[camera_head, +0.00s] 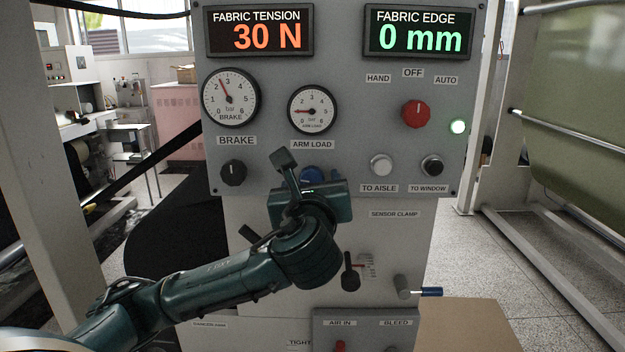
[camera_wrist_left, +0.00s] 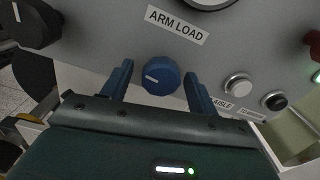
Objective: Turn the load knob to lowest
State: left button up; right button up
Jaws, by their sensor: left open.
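The blue load knob (camera_wrist_left: 160,76) sits on the grey panel under the ARM LOAD label, its white mark pointing left in the left wrist view. In the head view the knob (camera_head: 312,175) is partly hidden by my left gripper. My left gripper (camera_wrist_left: 158,80) is open, with one blue finger on each side of the knob; I cannot tell whether they touch it. It also shows in the head view (camera_head: 311,172). The ARM LOAD gauge (camera_head: 312,110) above has its red needle pointing left, near the low end of its scale. My right gripper is not in view.
A black BRAKE knob (camera_head: 233,172) is left of the load knob. TO AISLE (camera_head: 382,164) and TO WINDOW (camera_head: 432,165) buttons and a red selector (camera_head: 416,113) are to the right. A small black lever (camera_head: 350,272) and a blue-tipped handle (camera_head: 430,292) stick out lower down.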

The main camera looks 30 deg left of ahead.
pick_arm(q)
jog(key=shift+c, duration=0.5)
jog(key=c, duration=0.9)
